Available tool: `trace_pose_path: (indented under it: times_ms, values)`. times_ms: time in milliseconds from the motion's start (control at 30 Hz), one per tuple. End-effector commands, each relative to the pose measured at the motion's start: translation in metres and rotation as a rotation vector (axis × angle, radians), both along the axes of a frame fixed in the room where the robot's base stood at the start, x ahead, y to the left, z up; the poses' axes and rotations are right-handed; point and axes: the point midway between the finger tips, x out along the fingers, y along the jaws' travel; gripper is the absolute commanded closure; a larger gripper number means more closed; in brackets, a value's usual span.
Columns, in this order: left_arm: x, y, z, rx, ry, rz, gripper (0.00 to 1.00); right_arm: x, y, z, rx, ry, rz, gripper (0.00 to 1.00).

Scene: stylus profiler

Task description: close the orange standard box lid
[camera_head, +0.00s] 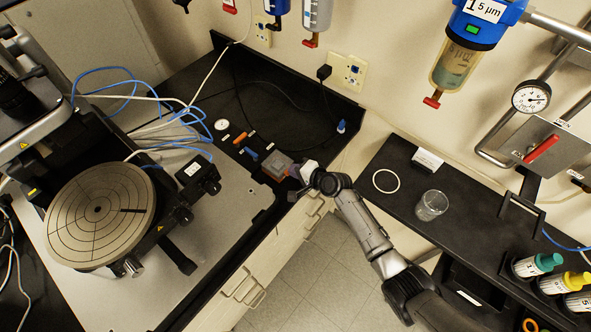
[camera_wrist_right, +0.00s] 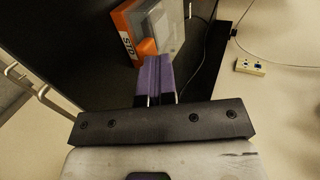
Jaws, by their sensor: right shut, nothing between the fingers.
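The orange standard box (camera_head: 277,166) sits near the front right corner of the black bench, beside my right gripper. In the right wrist view, the orange box (camera_wrist_right: 127,32) shows an orange side marked STD and a grey, see-through-looking panel (camera_wrist_right: 172,22), perhaps its lid. I cannot tell the lid's angle. My right gripper (camera_head: 296,174) is at the box's right side in the head view. In the wrist view its purple fingers (camera_wrist_right: 155,78) are together, empty, and close to the box's orange tab. I cannot tell whether they touch it. My left gripper is not in view.
A profiler with a round stage (camera_head: 98,210) stands at left. Small orange (camera_head: 240,138) and blue (camera_head: 250,153) items lie behind the box. Cables run across the bench. A side bench at right holds a glass beaker (camera_head: 431,205) and bottles (camera_head: 540,264); floor lies between.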

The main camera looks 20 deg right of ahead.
Motion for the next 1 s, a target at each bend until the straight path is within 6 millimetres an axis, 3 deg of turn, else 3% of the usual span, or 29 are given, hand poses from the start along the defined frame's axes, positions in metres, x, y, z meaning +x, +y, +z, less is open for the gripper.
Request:
trace_pose_path:
  times_ms: [667,867,1000]
  values:
    - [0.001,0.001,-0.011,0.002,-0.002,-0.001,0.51,0.010,0.009,-0.010,-0.003,0.007,0.001,1.00]
    - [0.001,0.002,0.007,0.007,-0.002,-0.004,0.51,0.009,0.008,0.008,-0.002,0.007,0.002,1.00]
    - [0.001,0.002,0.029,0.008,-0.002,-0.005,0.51,0.010,0.008,0.032,-0.001,0.002,0.003,1.00]
